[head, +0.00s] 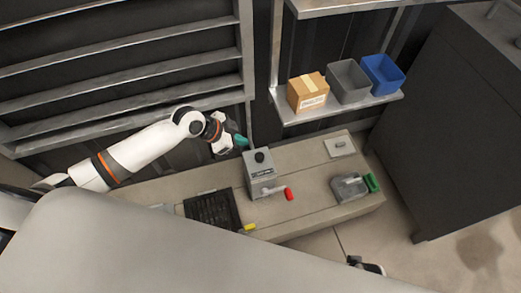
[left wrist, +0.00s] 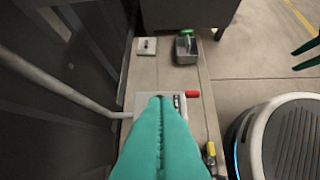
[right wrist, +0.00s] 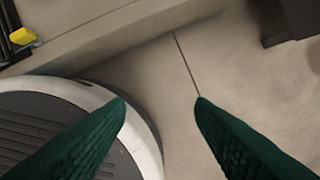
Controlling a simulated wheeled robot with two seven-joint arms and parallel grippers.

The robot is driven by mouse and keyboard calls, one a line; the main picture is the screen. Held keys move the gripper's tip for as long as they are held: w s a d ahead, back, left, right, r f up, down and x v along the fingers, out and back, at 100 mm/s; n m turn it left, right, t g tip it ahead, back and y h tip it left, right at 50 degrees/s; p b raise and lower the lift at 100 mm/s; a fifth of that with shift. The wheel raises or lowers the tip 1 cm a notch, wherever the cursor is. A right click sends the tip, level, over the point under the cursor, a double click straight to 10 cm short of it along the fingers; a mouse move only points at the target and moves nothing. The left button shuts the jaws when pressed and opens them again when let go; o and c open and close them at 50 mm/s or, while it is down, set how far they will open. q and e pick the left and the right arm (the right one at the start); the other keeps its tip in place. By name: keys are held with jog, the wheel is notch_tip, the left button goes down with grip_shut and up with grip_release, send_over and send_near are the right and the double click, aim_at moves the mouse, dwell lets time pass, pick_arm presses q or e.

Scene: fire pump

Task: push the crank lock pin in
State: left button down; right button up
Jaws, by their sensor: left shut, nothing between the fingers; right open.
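The pump unit, a grey box (head: 262,182), stands on the concrete plinth with a round black knob (head: 259,156) on top. A crank with a red handle (head: 289,194) sticks out from its front right side. The box (left wrist: 128,104) and red handle (left wrist: 192,93) also show in the left wrist view. I cannot make out which part is the lock pin. My left gripper (head: 241,140) is shut and empty, at the upper left of the box; in the left wrist view its fingers (left wrist: 160,100) cover much of the box. My right gripper (right wrist: 160,100) is open and empty above the floor.
The plinth (head: 322,205) also bears a black grate (head: 210,210), a yellow piece (head: 249,227), a light plate (head: 339,147) and a grey part with a green handle (head: 371,182). A shelf (head: 300,117) holds a carton and two bins. A dark cabinet (head: 450,110) stands right.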

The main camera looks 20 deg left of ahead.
pick_arm(q)
jog(key=b, duration=0.2)
send_over(263, 155)
jog(key=s+a, duration=0.1)
jog(key=f, duration=0.7)
jog(key=shift+s, duration=0.2)
jog(key=f, duration=0.1)
jog(key=f+b, duration=0.1)
jog(key=f, duration=0.1)
jog(key=shift+s+a, duration=0.1)
jog(key=shift+a, duration=0.3)
jog(key=shift+f, duration=0.3)
pick_arm(e)
notch_tip(263, 155, up, 11)
jog(key=w, duration=0.1)
jog(key=shift+w+r+t, duration=0.2)
jog(key=shift+w+t, duration=0.2)
